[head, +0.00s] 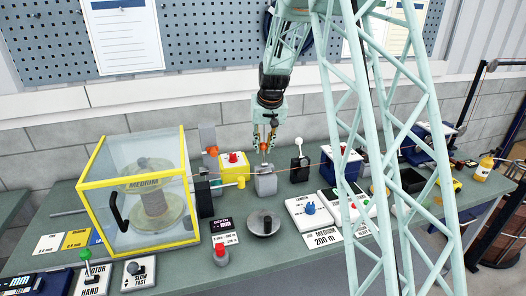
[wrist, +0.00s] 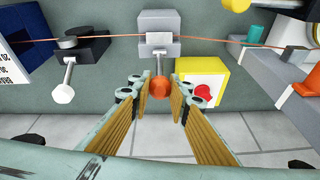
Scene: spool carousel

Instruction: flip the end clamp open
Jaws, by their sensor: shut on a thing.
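The end clamp is a grey block (head: 265,183) on the bench, with the copper wire running through its top. In the wrist view the block (wrist: 150,24) shows at the top centre. Its short lever points toward my gripper and ends in an orange ball knob (wrist: 160,88). My gripper (wrist: 163,82) has its two ribbed fingers on either side of the knob and is shut on it.
A yellow box with a red button (head: 233,162) stands close on the left. A black block with a white-knobbed lever (head: 299,168) stands on the right. A clear yellow-framed guard (head: 100,200) encloses a spool. The taut copper wire crosses the bench. The wall is close behind.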

